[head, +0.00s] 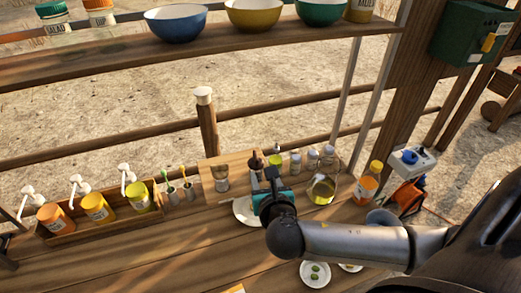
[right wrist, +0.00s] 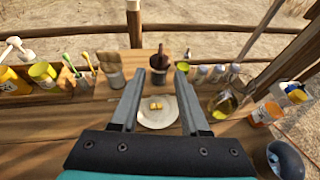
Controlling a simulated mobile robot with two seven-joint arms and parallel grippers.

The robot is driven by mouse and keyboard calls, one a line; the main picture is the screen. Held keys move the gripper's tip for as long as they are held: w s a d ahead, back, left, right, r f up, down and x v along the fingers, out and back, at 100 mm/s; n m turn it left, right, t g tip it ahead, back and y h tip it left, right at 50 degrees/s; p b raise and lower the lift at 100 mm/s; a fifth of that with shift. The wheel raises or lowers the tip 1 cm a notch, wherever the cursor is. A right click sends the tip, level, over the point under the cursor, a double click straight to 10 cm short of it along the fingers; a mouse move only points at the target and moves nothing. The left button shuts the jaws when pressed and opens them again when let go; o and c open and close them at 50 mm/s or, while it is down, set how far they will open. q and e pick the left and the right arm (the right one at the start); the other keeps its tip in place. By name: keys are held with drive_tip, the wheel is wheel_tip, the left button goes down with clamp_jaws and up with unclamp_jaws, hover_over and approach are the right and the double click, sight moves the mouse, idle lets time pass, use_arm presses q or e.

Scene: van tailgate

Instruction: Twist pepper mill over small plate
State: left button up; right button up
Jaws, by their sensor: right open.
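The pepper mill (head: 256,160) is a dark brown upright piece at the back of the table, and it also shows in the right wrist view (right wrist: 159,61). The small plate (head: 242,211) is white and round, partly hidden behind my right gripper in the head view. In the right wrist view the small plate (right wrist: 157,120) carries yellow pieces. My right gripper (head: 263,175) is open and empty above the plate. In the right wrist view its two fingers (right wrist: 161,73) point toward the mill, which appears between and beyond the tips. Contact is not visible. My left gripper is not in view.
A glass flask of yellow liquid (head: 321,189) and small jars (head: 312,159) stand right of the mill. A metal cup (head: 220,178) stands left of it. A wooden tray (head: 100,217) with pump bottles is further left. A shelf with bowls (head: 176,24) spans above.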

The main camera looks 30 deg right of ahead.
sight(256, 156)
drive_tip(key=x, duration=1.5)
drive_tip(key=shift+s+f, duration=0.15)
drive_tip(key=shift+c, duration=0.2)
clamp_jaws()
idle(0.3)
